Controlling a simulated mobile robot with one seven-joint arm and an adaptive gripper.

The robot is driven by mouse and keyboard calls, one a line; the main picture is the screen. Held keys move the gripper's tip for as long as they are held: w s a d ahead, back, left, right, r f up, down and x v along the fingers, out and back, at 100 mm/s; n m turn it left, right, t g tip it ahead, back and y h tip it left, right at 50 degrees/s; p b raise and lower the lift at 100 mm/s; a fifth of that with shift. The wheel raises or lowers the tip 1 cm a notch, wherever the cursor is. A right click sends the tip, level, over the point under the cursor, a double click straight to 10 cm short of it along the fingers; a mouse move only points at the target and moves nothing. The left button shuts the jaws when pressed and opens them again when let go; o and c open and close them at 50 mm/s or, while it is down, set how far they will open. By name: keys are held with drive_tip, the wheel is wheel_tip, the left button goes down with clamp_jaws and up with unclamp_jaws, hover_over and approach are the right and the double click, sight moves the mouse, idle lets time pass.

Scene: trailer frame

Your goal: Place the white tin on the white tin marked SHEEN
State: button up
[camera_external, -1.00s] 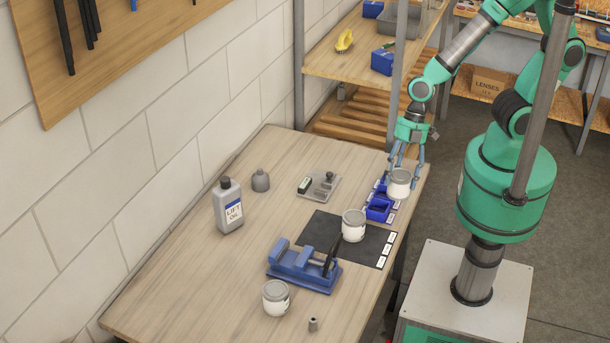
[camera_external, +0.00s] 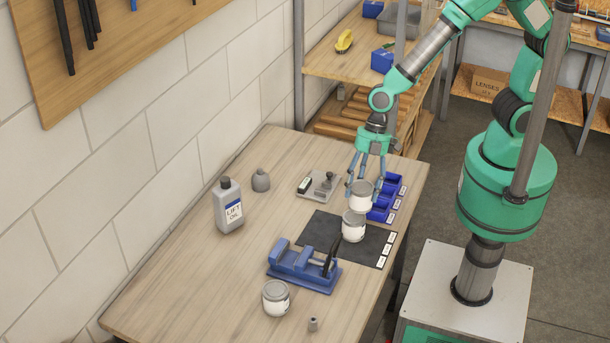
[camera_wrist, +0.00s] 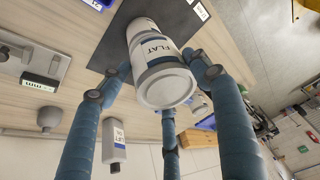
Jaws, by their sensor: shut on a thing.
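My gripper (camera_external: 364,187) is shut on a white tin (camera_external: 361,199) with a grey lid, held upright in the external view. It is just above a second white tin (camera_external: 353,229), which stands on the dark mat. I cannot tell whether the two touch. In the wrist view, the held tin (camera_wrist: 163,85) is between my fingers, and a label reading FLAT shows near its lid. A third white tin (camera_external: 275,301) stands at the table's near end. Its label is too small to read, and I cannot see the word SHEEN on any tin.
Blue bins (camera_external: 393,185) stand right behind the held tin. A blue vise (camera_external: 300,271) is in front of the dark mat (camera_external: 318,227). A grey bottle (camera_external: 228,208) and a grey plate with small parts (camera_external: 312,194) are to the left. The table's left front is clear.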

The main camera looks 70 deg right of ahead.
sight(355, 199)
drive_tip(key=shift+w+a, duration=0.6)
drive_tip(key=shift+w, duration=0.05)
drive_tip(key=shift+f, duration=0.1)
drive_tip(key=shift+f, duration=1.7)
drive_tip(key=shift+f, duration=0.1)
drive_tip(key=o, duration=1.5)
drive_tip(key=shift+c, duration=0.2)
